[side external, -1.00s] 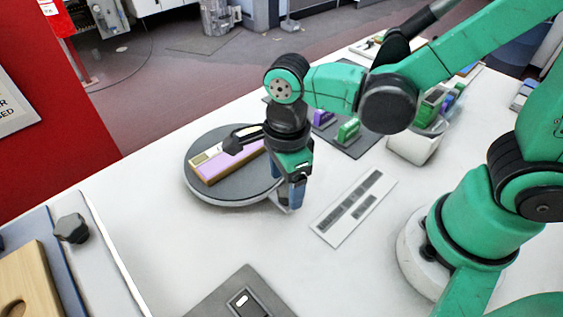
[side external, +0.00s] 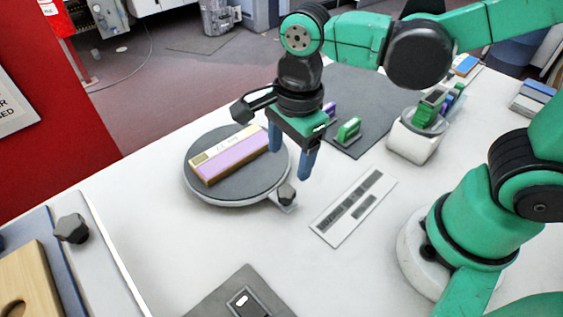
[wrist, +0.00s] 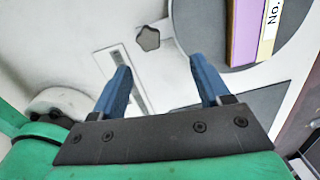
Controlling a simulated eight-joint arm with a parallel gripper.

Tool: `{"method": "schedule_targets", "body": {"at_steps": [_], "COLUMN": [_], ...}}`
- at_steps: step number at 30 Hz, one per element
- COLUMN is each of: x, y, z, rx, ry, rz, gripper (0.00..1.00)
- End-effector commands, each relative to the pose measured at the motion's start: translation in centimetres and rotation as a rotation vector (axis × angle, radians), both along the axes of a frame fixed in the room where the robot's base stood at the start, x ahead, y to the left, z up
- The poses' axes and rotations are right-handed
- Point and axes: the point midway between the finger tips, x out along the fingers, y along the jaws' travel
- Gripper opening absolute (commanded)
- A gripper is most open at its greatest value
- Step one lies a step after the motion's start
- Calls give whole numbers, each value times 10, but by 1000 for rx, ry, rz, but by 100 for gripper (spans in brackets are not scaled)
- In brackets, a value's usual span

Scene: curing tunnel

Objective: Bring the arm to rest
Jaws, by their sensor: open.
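My gripper (side external: 291,163) is open and empty, with its two blue fingers apart above the table near the right edge of a round turntable. In the wrist view my gripper (wrist: 162,85) has only the white table between its fingers. The grey turntable (side external: 225,190) carries a purple and tan block (side external: 232,157) with a label. A dark knob (side external: 287,195) sits on a small tab at the turntable's right edge, below the fingers and apart from them. The knob (wrist: 148,39) also shows in the wrist view.
A white slotted plate (side external: 353,208) lies right of the turntable. A dark mat (side external: 368,103) with green and purple pieces lies behind, beside a white container (side external: 415,143) of similar pieces. A grey panel with a switch (side external: 243,300) is at the front. White table lies bare between them.

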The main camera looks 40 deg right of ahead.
Motion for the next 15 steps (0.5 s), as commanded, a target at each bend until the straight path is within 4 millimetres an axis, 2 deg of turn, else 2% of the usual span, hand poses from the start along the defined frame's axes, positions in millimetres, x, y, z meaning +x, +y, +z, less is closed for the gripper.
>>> {"method": "schedule_targets", "body": {"at_steps": [8, 15], "x": [14, 19], "y": [-45, -81], "z": [18, 30], "rx": [-102, -387], "ry": [-270, -425], "rz": [712, 1286], "gripper": [70, 70]}}
